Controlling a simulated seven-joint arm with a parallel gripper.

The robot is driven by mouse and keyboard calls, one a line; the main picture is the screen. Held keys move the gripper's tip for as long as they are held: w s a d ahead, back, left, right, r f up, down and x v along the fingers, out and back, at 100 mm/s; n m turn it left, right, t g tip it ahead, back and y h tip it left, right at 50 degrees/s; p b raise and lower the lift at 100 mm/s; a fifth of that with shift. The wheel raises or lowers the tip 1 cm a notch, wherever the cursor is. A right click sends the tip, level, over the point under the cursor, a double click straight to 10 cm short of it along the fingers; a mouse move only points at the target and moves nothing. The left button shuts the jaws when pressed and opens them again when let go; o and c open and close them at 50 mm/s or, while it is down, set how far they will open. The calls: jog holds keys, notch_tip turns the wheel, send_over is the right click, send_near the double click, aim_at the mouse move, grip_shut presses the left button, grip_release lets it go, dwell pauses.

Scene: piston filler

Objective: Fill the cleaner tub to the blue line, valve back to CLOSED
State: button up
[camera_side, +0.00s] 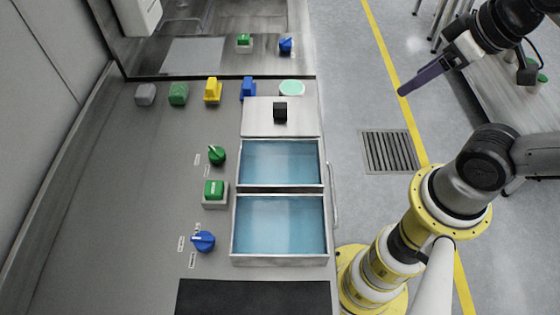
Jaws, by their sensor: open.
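Two square metal tubs hold blue liquid: a rear tub (321,165) and a front tub (280,261). I cannot tell which is the cleaner tub, and no blue fill line can be made out. Left of them are a green knob (217,155), a green push button (214,190) on a pale box, and a blue knob (203,241). Small labels sit by the knobs, too small to read. My gripper (404,93) is open and empty at the upper right, above the floor, well away from the tubs and knobs. Its fingers overlap in this view.
A metal lid (260,125) with a black handle lies behind the tubs. Grey, green, yellow (213,90) and blue (248,88) pieces and a pale green disc (292,88) line the back. A black mat (254,298) lies in front. The counter's left side is clear.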

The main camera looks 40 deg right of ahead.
jog(key=w+a+r+m, duration=0.2)
jog(key=w+r+m, duration=0.6)
jog(key=m+g, duration=0.1)
jog(key=g, duration=0.5)
send_over(216, 153)
notch_tip(216, 153, down, 15)
notch_tip(216, 153, down, 14)
jog(key=shift+r, duration=0.25)
